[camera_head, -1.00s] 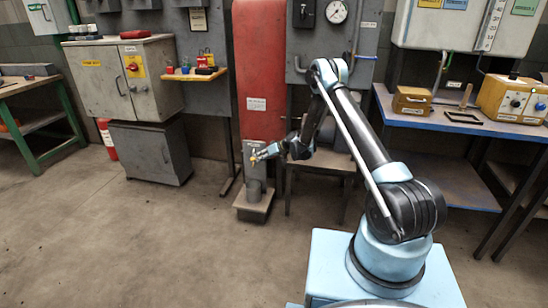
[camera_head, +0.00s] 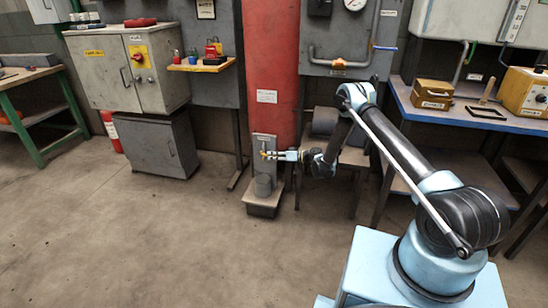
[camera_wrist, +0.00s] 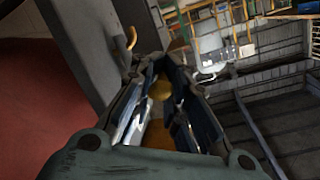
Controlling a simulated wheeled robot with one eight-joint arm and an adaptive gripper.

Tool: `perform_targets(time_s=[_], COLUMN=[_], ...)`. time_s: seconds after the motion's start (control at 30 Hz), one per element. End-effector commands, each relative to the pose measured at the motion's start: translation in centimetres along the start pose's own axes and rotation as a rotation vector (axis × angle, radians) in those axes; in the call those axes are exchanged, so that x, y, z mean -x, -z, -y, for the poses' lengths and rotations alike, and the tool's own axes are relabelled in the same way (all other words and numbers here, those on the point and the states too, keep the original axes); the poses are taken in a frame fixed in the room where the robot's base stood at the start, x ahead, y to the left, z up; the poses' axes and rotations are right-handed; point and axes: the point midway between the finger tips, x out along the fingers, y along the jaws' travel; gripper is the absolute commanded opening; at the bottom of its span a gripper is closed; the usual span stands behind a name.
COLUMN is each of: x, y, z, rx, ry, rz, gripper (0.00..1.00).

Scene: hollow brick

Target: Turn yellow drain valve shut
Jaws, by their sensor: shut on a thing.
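The yellow drain valve (camera_head: 264,154) sits on a small grey plate at the foot of the tall red tank (camera_head: 271,60). My gripper (camera_head: 272,155) reaches it from the right and is shut on its handle. In the wrist view the yellow-orange valve handle (camera_wrist: 160,90) shows between the two fingers of my gripper (camera_wrist: 158,105). Part of the handle is hidden by the fingers, and its exact angle is hard to tell.
A grey pedestal (camera_head: 264,203) stands under the valve. A blue-topped bench (camera_head: 465,115) with a wooden box (camera_head: 432,94) is at the right. A grey cabinet (camera_head: 155,148) is at the left. The floor in front is clear.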

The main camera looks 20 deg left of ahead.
Motion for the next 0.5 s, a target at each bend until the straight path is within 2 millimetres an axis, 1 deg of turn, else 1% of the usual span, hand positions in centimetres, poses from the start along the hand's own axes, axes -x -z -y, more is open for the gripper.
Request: perform_targets(time_s=[0.03,0.4,0.43,0.5], x=[-0.25,-0.63,-0.66,-0.72], y=[0.04,-0.02,-0.03,-0.05], z=[0.27,0.64,0.67,0.71], rx=[-0.002,-0.002,-0.002,-0.002], ry=[0.007,0.013,0.014,0.014], rz=[-0.003,-0.003,-0.003,-0.002], gripper=[0.00,0.00,0.16,0.30])
